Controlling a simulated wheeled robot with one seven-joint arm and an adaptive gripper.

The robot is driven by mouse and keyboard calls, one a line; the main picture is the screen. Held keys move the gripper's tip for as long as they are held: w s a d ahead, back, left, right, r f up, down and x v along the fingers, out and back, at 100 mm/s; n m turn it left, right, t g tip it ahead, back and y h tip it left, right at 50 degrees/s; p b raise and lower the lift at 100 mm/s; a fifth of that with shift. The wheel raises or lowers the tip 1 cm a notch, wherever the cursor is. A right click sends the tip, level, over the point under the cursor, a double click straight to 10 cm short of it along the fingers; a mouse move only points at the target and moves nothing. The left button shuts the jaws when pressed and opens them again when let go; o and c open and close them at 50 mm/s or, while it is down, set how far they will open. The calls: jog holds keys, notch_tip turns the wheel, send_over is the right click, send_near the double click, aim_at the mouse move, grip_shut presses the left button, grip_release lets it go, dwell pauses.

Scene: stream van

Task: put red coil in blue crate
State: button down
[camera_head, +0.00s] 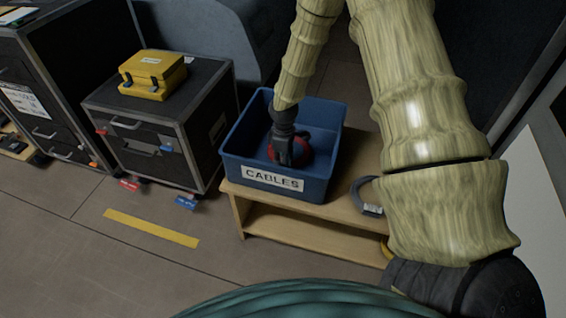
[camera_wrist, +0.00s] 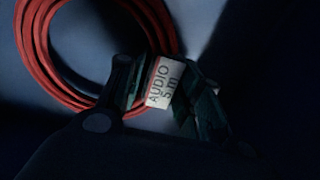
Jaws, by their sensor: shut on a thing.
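The blue crate (camera_head: 325,118), labelled CABLES, stands on a low wooden bench. My gripper (camera_head: 291,160) reaches down inside the crate. The red coil (camera_head: 302,150) is at the gripper's fingers, within the crate walls, partly hidden by the gripper. In the wrist view the red coil (camera_wrist: 30,40) shows as a ring of cable with a white tag reading AUDIO 5 m. My gripper (camera_wrist: 160,95) is shut on the coil at this tag. I cannot tell whether the coil touches the crate floor.
The wooden bench (camera_head: 236,193) also bears a grey coil (camera_head: 362,193) to the right of the crate. A black case (camera_head: 160,130) with a yellow box (camera_head: 152,74) on top stands to the left. Yellow tape (camera_head: 150,228) marks the clear floor in front.

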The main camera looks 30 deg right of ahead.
jog(key=shift+f, duration=0.35)
jog(key=c, duration=1)
grip_release()
jog(key=shift+f, duration=0.1)
jog(key=shift+o, duration=0.2)
notch_tip(320, 180, up, 12)
jog(key=p, duration=0.2)
